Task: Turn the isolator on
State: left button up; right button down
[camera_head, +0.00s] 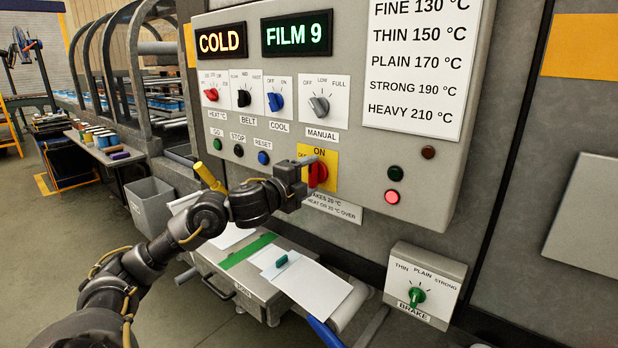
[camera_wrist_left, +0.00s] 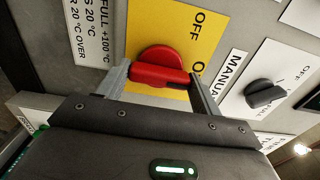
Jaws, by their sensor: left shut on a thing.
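The isolator is a red rotary handle (camera_head: 319,174) on a yellow plate (camera_head: 332,158) at the middle of the grey panel. In the left wrist view the red handle (camera_wrist_left: 160,64) sits on its yellow plate (camera_wrist_left: 150,25), which bears OFF and a partly hidden O-word. The bar of the handle lies across the space between the fingers, one end near that partly hidden word. My left gripper (camera_head: 308,170) reaches the handle from the left and is shut on it. Its fingers (camera_wrist_left: 162,84) stand at both sides of the handle. My right gripper is not in view.
Above are smaller knobs, with the grey MANUAL knob (camera_head: 319,105) close by, and COLD and FILM 9 displays. A red lamp (camera_head: 392,197) glows at right. Below stand a feed table (camera_head: 240,290) and the BRAKE box (camera_head: 425,262). A grey bin (camera_head: 152,205) stands left.

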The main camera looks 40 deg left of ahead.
pick_arm(q)
jog(key=shift+f, duration=0.15)
jog(key=o, duration=1)
jog(key=shift+s, duration=0.25)
jog(key=shift+s+d+b, duration=0.15)
jog(key=shift+s+b, duration=1.1)
jog(key=shift+s, duration=3.9)
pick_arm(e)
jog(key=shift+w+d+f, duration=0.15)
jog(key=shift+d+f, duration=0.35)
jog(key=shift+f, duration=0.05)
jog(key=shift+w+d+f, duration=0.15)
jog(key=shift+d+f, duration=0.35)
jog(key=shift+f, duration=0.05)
